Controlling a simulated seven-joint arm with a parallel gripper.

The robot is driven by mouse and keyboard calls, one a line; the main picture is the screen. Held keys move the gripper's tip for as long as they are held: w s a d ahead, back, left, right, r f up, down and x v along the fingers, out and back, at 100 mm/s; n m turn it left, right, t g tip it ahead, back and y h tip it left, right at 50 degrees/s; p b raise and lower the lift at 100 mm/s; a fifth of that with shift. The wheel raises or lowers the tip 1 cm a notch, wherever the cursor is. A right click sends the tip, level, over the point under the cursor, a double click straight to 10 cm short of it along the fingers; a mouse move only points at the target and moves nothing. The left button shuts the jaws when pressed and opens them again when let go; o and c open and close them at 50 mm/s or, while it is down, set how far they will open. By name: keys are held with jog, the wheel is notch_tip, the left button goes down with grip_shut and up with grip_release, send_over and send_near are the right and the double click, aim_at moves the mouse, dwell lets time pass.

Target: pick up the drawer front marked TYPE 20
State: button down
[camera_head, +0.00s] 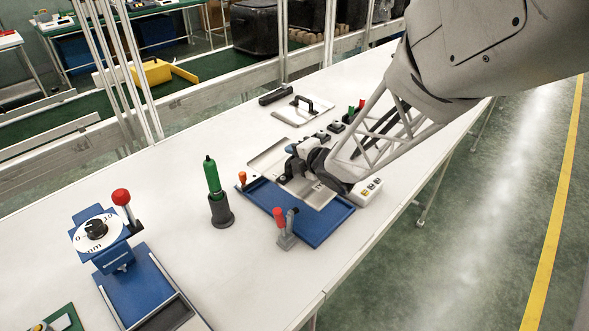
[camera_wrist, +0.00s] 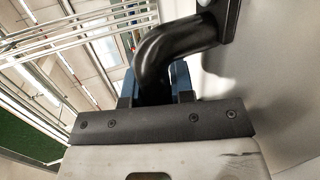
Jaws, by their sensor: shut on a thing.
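My gripper (camera_head: 308,167) is low over the blue tray (camera_head: 262,201) in the head view. In the wrist view, my gripper (camera_wrist: 156,92) has its blue fingers shut on a black curved handle (camera_wrist: 172,45). The handle joins a grey metal plate (camera_wrist: 268,80), a drawer front, at the right of that view. In the head view a silver plate (camera_head: 321,196) shows just under my gripper, partly hidden by it. Whether it touches the tray I cannot tell. No TYPE marking is legible on it. Another plate with a black handle (camera_head: 301,110) lies flat farther back.
A lever tool with red and black knobs (camera_head: 286,232) stands at the tray's front edge. A green-handled tool (camera_head: 214,190) stands in a dark holder to the left. A white button box (camera_head: 367,192) is close right. A blue dial press (camera_head: 100,240) stands front left.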

jog(key=shift+r, duration=2.9)
jog(key=shift+w+d, duration=0.1)
